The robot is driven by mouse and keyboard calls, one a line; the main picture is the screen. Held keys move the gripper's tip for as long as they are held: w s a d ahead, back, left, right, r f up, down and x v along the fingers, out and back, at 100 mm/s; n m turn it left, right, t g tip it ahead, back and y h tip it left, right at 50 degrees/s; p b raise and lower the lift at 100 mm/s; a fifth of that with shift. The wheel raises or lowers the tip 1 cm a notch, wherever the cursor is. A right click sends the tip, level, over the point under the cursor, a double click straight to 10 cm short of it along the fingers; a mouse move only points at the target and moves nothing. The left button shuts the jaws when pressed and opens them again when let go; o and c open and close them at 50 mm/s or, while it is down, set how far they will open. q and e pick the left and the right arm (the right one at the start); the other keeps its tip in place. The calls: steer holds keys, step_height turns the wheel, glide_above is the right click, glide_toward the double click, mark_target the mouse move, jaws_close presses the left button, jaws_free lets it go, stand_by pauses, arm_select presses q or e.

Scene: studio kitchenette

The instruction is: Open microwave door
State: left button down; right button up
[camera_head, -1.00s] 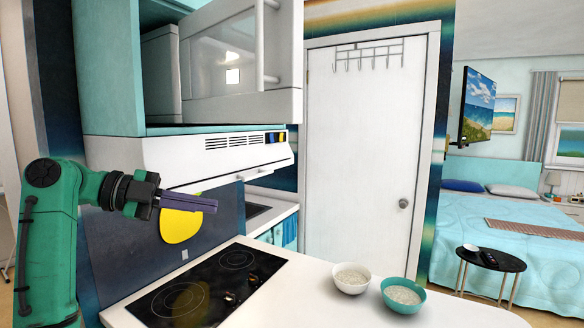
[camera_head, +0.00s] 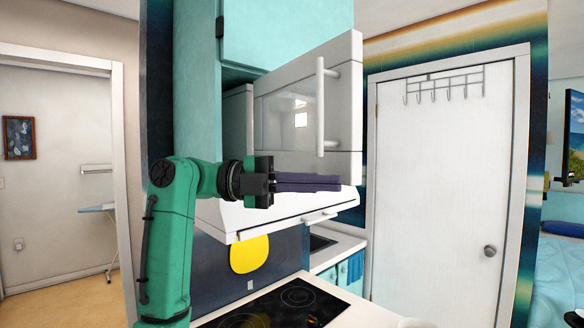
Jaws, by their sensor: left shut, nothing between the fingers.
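The white microwave (camera_head: 237,118) sits in the teal cabinet, above the range hood. Its door (camera_head: 275,120), with a window, stands swung out from the body at an angle. The upright white bar handle (camera_head: 320,110) is near the door's right end. My left gripper (camera_head: 338,183) is shut and empty, with its dark fingers pointing right. The microwave's inside is hidden behind the door. My right gripper is not in view.
The white range hood (camera_head: 290,212) is just behind and below my left gripper. A black cooktop (camera_head: 300,298) lies below on the counter. The teal cabinet (camera_head: 290,30) stands above. A white room door with a hook rack (camera_head: 445,86) is at the right.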

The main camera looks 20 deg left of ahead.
arm_select(q)
steer(key=shift+w+a+f, duration=0.1)
steer(key=shift+w+f, duration=0.1)
steer(key=shift+w, duration=0.4)
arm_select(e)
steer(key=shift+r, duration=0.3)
arm_select(q)
steer(key=shift+s+d+r, duration=0.1)
steer(key=shift+d, duration=0.1)
